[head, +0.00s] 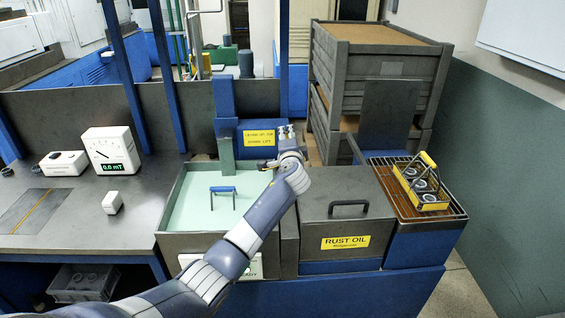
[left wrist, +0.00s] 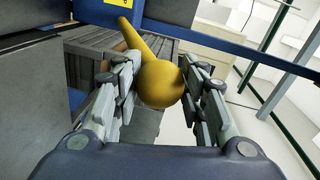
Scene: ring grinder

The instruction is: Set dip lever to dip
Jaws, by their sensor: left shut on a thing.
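The dip lever shows in the left wrist view as a yellow ball knob (left wrist: 160,83) on a tapering yellow rod. My left gripper (left wrist: 162,92) is shut on this knob, with a finger on each side of it. In the head view my left gripper (head: 286,133) is at the blue lift housing behind the tank, beside a yellow label (head: 258,138) that appears to read lever up dip, down lift. The lever itself is hidden there by my gripper. The open tank (head: 172,207) holds pale green liquid, with a blue handle (head: 222,190) showing in it. My right gripper is out of view.
A closed rust oil box (head: 345,212) stands right of the tank. Beyond it, a yellow-handled basket (head: 425,180) with several rings sits on a wire rack. A gauge (head: 110,150) stands on the left bench. Stacked grey crates (head: 372,70) stand behind.

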